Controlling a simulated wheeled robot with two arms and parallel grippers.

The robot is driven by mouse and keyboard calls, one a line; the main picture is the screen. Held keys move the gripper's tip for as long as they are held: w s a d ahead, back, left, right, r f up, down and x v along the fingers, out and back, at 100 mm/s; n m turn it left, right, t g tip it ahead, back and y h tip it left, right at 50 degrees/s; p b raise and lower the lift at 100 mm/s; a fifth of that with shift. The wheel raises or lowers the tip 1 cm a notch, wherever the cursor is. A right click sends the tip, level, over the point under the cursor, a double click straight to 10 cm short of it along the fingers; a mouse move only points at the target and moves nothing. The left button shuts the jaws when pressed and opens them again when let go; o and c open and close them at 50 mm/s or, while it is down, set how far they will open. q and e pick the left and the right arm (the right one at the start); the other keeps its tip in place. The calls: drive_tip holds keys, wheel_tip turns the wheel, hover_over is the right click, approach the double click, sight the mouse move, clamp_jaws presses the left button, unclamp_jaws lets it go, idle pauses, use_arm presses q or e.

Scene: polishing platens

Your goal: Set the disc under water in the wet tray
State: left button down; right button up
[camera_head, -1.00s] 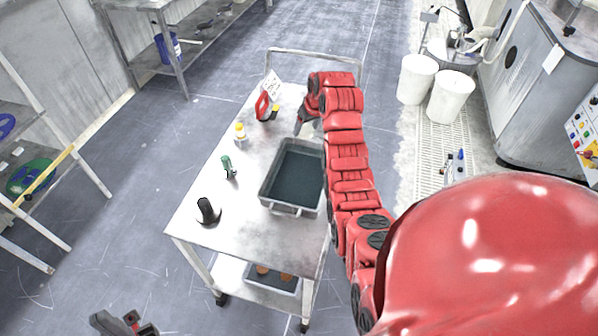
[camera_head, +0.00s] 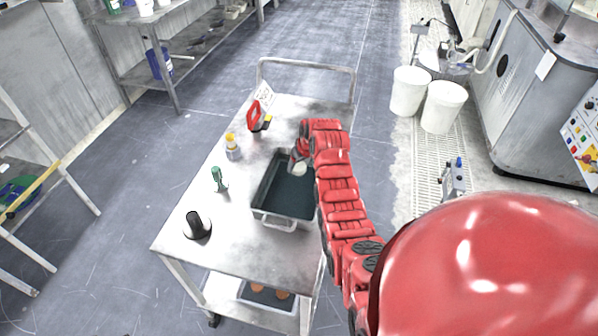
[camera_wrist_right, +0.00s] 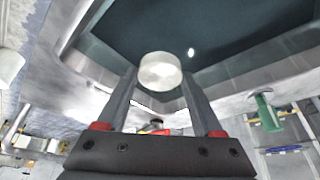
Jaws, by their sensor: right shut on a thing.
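The wet tray (camera_head: 262,212) is a grey rectangular tub with dark water, standing on the cart top. It also shows in the wrist view (camera_wrist_right: 95,62), where its wall and the dark water fill the upper part. My right gripper (camera_head: 299,163) is over the far end of the tray. It is shut on the disc (camera_head: 300,169), a pale, thick round piece. In the wrist view the disc (camera_wrist_right: 160,72) sits between the two fingertips, against the dark water. I cannot tell whether it touches the water. My left gripper is out of view.
On the cart top (camera_head: 228,250), left of the tray, stand a black-handled tool (camera_head: 196,225), a green item (camera_head: 218,179) and a yellow-capped bottle (camera_head: 232,147). A red-handled item (camera_head: 255,116) stands farther back. Two white bins (camera_head: 441,107) stand on the floor at right.

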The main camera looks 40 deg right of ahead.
sight(301, 169)
wheel_tip(301, 169, down, 4)
drive_tip(key=shift+r+p, duration=0.1)
drive_tip(key=shift+p, duration=0.55)
drive_tip(key=shift+f, duration=0.25)
drive_tip(key=o, duration=1.4)
drive_tip(key=shift+o, duration=0.2)
drive_tip(key=shift+r, duration=0.1)
